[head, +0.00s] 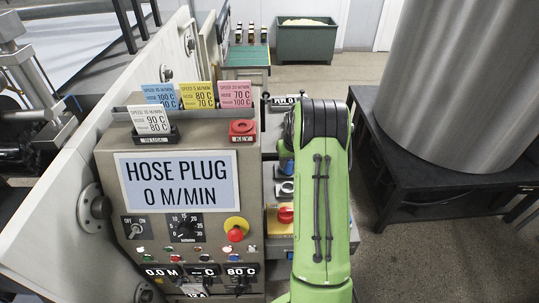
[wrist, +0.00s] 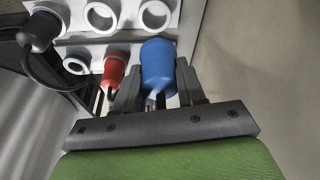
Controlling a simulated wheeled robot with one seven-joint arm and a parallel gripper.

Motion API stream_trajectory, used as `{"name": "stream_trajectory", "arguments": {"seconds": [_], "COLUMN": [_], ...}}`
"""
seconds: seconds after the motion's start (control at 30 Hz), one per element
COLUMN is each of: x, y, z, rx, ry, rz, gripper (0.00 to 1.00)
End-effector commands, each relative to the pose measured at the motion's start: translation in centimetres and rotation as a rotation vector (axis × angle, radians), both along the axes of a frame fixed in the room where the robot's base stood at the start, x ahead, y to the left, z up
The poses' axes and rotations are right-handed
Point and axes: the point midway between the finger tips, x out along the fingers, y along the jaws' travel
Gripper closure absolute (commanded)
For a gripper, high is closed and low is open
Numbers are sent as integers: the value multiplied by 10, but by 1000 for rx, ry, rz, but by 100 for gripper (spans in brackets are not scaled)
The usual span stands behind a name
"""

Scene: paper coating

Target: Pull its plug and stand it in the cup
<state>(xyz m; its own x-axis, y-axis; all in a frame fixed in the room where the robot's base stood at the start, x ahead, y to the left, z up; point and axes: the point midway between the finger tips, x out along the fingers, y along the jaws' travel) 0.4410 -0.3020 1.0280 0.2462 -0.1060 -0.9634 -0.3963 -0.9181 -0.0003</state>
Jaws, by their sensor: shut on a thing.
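In the wrist view my gripper (wrist: 158,84) is shut on a blue plug (wrist: 158,60), with one finger on each side of it. The plug's far end lies over the edge of a pale panel; I cannot tell whether it is seated in anything. White round rings (wrist: 100,16) open on that panel, one (wrist: 155,14) just beyond the blue plug and another (wrist: 77,63) to the left. I cannot tell which is the cup. In the head view my green arm hides the gripper. The sign (head: 178,180) there reads "HOSE PLUG 0 M/MIN".
A red plug (wrist: 116,68) stands close left of my gripper, and a black plug with a cable (wrist: 43,27) is further left. The control box (head: 120,247) is left of my arm. A dark stand with a big metal drum (head: 455,80) is to the right.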

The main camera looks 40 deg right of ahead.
Motion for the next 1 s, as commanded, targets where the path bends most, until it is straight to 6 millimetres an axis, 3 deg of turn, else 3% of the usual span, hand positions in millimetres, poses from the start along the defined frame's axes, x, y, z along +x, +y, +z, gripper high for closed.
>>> {"name": "stream_trajectory", "arguments": {"seconds": [0.33,0.8,1.0], "x": [1,1,1], "y": [1,1,1], "z": [-2,-53,-61], "rx": [-2,0,-1], "ry": [-1,1,-1], "rz": [2,3,3], "gripper": [93,93,93]}}
